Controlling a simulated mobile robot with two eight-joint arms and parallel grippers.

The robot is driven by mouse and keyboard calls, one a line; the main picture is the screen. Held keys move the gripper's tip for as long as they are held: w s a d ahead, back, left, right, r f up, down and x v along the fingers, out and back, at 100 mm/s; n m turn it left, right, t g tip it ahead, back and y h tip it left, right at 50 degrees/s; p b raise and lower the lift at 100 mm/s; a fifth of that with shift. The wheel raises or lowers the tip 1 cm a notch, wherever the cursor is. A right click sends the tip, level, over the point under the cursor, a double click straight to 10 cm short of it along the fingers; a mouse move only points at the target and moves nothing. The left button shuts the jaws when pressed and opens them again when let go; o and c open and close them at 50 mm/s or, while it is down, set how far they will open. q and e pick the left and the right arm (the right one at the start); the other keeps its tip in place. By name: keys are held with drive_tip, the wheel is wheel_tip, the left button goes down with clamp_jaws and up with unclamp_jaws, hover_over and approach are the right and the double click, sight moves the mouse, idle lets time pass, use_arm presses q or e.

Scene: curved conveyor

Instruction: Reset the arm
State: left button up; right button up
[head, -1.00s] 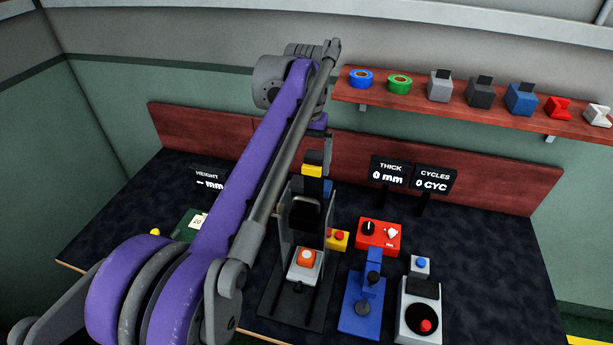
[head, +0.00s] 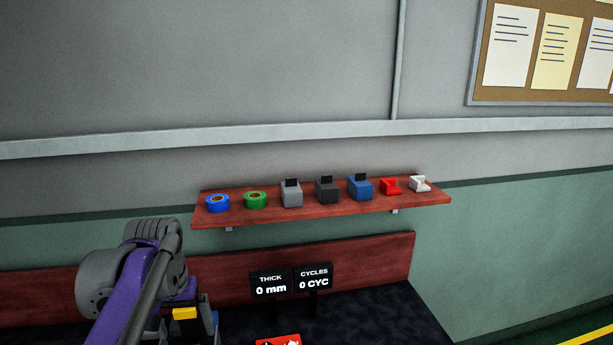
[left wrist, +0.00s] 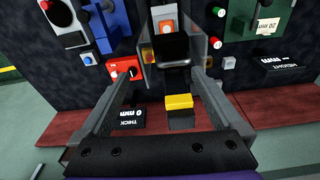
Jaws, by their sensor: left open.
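My left arm (head: 140,280), purple and grey, comes in at the lower left of the head view, with its wrist left of the shelf. My left gripper (left wrist: 168,78) is open in the left wrist view. Its two grey fingers stand apart. A device with a yellow block (left wrist: 179,102) and an orange button (left wrist: 167,25) lies in line with the gap between the fingers; I see nothing gripped. The yellow block (head: 185,313) also shows low in the head view, beside the arm. My right gripper is not in view.
A red-brown shelf (head: 300,208) holds tape rolls and several small blocks. A red box (left wrist: 124,70), a blue device (left wrist: 108,28) and a green box (left wrist: 262,24) show in the wrist view.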

use_arm(q)
drive_tip(key=s+d+f+m+t, duration=0.1)
drive_tip(key=s+d+f+t, duration=0.1)
drive_tip(key=s+f, duration=0.5)
drive_tip(key=s+d+f+m+t, duration=0.1)
drive_tip(key=s+d+f+t, duration=0.1)
drive_tip(key=s+d+f, duration=0.3)
wheel_tip(320, 180, down, 4)
drive_tip(key=shift+s+d+f+t, duration=0.3)
drive_tip(key=shift+s+t, duration=0.1)
drive_tip(key=shift+s, duration=0.8)
idle(1.0)
